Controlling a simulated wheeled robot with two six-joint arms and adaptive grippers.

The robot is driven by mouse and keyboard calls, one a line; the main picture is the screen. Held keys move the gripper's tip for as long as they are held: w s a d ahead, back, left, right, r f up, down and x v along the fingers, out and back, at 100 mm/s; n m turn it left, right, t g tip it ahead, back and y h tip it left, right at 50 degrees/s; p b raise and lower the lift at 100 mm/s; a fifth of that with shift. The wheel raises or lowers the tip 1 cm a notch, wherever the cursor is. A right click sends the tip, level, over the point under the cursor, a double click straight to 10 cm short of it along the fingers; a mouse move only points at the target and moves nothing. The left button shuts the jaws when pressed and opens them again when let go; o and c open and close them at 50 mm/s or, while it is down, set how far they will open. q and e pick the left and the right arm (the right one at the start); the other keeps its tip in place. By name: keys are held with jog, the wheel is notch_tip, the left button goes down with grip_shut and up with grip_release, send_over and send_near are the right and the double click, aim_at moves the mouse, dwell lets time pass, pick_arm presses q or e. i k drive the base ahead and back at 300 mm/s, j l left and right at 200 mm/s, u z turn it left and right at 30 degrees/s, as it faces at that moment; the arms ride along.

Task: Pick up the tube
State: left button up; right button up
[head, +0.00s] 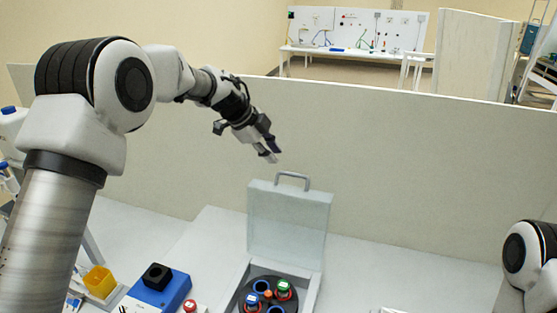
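No single tube stands out as the task's tube. Several capped items sit in a round dark rotor (268,279) inside an open pale case (290,222) at the bottom centre. One has a blue top (252,299) and one a green top (283,286). A red-topped item (190,305) stands left of the case. My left gripper (273,155) is in the air above and behind the case's raised lid, apart from everything. Its two fingers look parted, with nothing between them. My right gripper is out of the picture; only part of that arm shows at the right edge.
A blue block with a black top (158,276) and a yellow container (100,281) stand left of the case. The case lid with its handle (293,176) stands upright. A pale partition (400,165) closes the back. The worktop right of the case looks mostly clear.

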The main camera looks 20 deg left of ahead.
aim_at(283, 287)
jog(key=k, duration=1)
